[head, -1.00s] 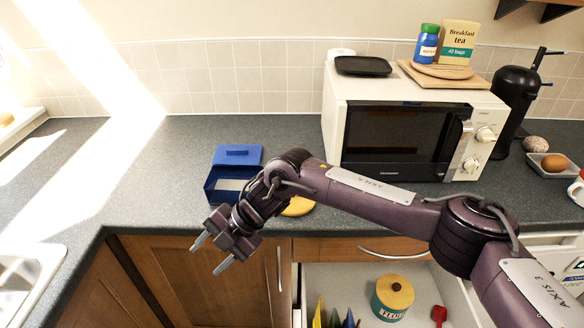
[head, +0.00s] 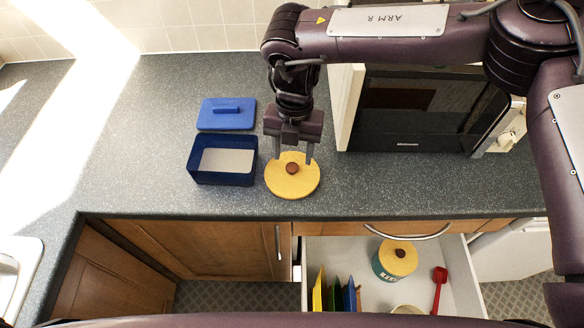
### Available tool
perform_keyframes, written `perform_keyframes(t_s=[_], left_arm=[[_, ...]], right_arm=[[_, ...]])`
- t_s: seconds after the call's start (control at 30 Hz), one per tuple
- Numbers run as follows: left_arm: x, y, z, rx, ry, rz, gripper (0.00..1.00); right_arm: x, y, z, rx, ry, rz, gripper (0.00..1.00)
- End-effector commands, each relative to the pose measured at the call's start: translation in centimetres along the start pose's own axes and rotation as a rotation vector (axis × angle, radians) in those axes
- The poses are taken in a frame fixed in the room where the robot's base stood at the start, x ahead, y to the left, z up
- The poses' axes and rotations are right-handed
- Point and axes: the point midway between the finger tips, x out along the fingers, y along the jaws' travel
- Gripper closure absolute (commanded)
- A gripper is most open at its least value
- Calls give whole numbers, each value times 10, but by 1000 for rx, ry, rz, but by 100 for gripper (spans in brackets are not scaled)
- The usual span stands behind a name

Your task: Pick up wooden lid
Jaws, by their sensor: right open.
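A round yellow wooden lid (head: 292,184) with a dark brown knob (head: 292,168) lies flat on the grey counter, near its front edge. My right gripper (head: 292,160) points down over the back part of the lid. Its two fingers are apart, one on each side of the knob as seen from here. I cannot tell whether the fingertips touch the lid. Another yellow lid with a brown knob (head: 399,255) sits on a canister (head: 385,268) in the open drawer. My left gripper is not in view.
A blue open box (head: 190,165) stands left of the lid, with a blue box lid (head: 226,120) behind it. The microwave (head: 400,146) is to the right. The open drawer (head: 455,270) below holds a red scoop (head: 439,280) and coloured upright items. The left counter is clear.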

Motion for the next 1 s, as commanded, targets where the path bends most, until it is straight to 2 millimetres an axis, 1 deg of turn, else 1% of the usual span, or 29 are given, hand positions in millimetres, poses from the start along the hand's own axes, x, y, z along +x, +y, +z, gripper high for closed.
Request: perform_keyframes(t_s=[0.03, 0.07, 0.13, 0.23, 0.4, 0.5, 0.87, 0.9, 1.0], left_arm=[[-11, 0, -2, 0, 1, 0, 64], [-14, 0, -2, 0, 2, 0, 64], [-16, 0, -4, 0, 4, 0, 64], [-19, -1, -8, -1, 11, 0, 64], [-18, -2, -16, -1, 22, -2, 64], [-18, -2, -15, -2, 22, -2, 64], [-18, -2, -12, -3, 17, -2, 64], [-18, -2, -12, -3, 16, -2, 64], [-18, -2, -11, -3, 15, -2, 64]], right_arm=[[4, 0, -2, -1, 5, -3, 48], [9, -1, -3, 1, 5, -4, 48], [21, 0, -2, 1, 3, -3, 48], [32, 0, -2, 1, 3, -1, 48], [37, 0, -1, 0, 1, 1, 48], [36, 0, -1, 1, 1, 1, 48], [36, 0, -1, 1, 1, 1, 95], [36, 0, -1, 1, 1, 1, 98], [36, 0, -1, 1, 1, 1, 98]])
